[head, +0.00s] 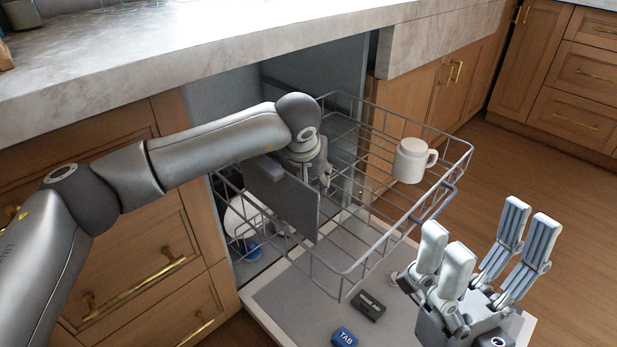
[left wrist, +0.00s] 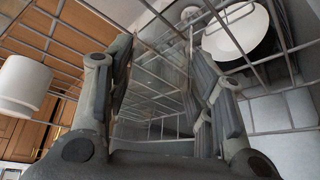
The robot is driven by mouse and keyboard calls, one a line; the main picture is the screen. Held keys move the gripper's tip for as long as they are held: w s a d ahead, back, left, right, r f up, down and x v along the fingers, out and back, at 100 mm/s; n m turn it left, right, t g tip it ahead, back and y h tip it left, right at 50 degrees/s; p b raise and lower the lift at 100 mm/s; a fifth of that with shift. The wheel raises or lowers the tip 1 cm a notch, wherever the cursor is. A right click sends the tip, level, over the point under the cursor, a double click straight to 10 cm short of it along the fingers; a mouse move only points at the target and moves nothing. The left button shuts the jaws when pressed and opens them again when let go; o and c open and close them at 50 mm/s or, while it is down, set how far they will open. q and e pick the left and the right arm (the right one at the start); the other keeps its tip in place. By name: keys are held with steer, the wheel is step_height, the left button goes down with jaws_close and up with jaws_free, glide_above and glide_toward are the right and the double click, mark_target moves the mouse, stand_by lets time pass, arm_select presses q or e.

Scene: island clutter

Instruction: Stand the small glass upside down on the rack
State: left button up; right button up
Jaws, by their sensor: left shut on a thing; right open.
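My left gripper (head: 324,174) reaches down inside the wire upper rack (head: 458,150) of the open dishwasher. In the left wrist view its fingers (left wrist: 163,78) are shut on the small glass (left wrist: 158,92), a clear, faint shape between them with the rack wires showing through. In the head view the glass is hard to make out. I cannot tell whether the glass touches the rack wires, or which way its mouth faces. My right gripper (head: 482,243) is open and empty, in front of the rack at the lower right.
A white mug (head: 410,162) stands at the rack's right side and shows at the left wrist view's left edge (left wrist: 24,86). A white plate (head: 243,215) is below. A blue TAB box (head: 344,338) and a dark box (head: 368,306) lie on the door. The marble counter (head: 200,45) overhangs behind.

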arm_select(q)
steer(key=o, duration=1)
steer(key=shift+f, duration=0.1)
step_height(320, 180, up, 10)
